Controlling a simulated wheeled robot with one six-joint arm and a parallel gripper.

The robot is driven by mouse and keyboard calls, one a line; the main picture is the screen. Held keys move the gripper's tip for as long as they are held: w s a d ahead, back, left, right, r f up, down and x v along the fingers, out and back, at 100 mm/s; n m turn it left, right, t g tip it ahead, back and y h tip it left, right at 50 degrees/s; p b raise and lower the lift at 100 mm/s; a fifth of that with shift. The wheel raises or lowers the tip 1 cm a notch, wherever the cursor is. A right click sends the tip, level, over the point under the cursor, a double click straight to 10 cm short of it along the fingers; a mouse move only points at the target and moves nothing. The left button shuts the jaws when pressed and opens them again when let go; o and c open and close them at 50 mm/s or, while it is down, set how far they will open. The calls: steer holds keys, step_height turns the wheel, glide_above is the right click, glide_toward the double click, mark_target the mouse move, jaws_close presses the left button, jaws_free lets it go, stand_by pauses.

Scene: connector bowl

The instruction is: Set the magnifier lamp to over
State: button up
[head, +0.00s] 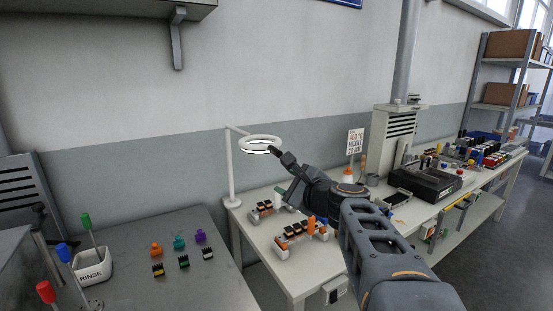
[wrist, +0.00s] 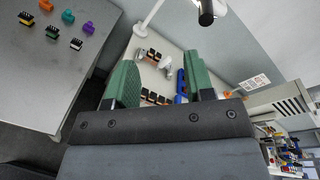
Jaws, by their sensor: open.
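The magnifier lamp is a white ring head (head: 261,144) on a thin arm from a white post (head: 231,175) at the left end of the white bench.
Below the lamp, racks with orange and dark parts (head: 300,237) stand on the white bench (head: 290,276). A grey table (head: 190,285) at left holds several coloured connectors and a RINSE holder (head: 92,267). A dark tray (head: 425,184) and shelving are further right.

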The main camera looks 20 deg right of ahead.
mark_target(277, 153)
steer(key=w+d+r+m+t+h, duration=0.1)
steer(key=d+r+m+t+h, duration=0.1)
steer(key=d+r+m, duration=0.15)
steer(key=w, duration=0.4)
steer(key=w+p, duration=0.1)
steer(key=w, duration=0.8)
steer(key=shift+a+f, duration=0.3)
steer(key=shift+f, duration=0.1)
jaws_close()
